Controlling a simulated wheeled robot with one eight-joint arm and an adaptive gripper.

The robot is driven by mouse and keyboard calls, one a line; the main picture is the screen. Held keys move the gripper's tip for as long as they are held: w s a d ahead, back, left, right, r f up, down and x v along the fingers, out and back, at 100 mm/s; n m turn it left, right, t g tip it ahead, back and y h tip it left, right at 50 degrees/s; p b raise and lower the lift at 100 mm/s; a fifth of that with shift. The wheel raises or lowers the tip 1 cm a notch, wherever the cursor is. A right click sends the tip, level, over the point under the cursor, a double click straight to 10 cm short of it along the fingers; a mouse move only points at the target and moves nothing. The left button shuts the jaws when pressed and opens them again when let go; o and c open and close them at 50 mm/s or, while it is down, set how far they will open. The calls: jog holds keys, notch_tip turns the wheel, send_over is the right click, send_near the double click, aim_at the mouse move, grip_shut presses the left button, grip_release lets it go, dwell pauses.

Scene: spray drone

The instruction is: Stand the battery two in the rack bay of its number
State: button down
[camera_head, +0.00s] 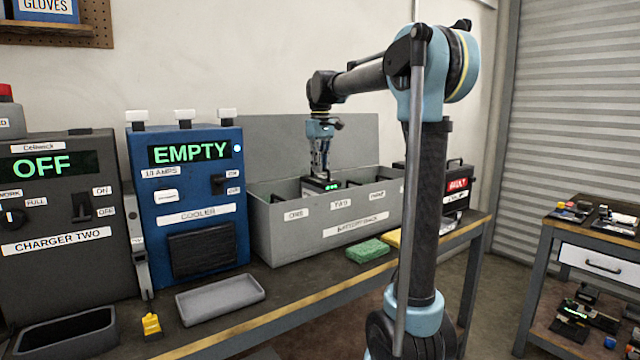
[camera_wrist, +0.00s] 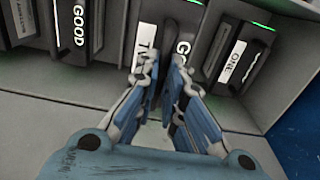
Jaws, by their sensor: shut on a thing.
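My gripper (camera_head: 320,172) points down into the grey battery rack (camera_head: 285,235) and is shut on battery two (camera_head: 318,186). In the wrist view the fingertips (camera_wrist: 162,72) close on this dark battery, whose white label (camera_wrist: 145,40) reads "TW" with the rest covered. Battery two is low in the rack, behind the front wall near the "TWO" sign (camera_head: 341,204). Its lower part is hidden, so I cannot tell whether it rests on the bay floor. Battery one (camera_wrist: 238,62) stands beside it on the right in the wrist view.
Another battery marked "GOOD" (camera_wrist: 78,28) stands on the left in the wrist view. The blue cooler (camera_head: 190,185) reads "EMPTY" and stands left of the rack. A grey tray (camera_head: 220,292) and a green sponge (camera_head: 368,250) lie on the bench before them.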

aim_at(320, 179)
jog(key=shift+f, duration=3.8)
jog(key=c, duration=1.7)
grip_release()
notch_tip(320, 179, up, 12)
jog(key=shift+r, duration=0.1)
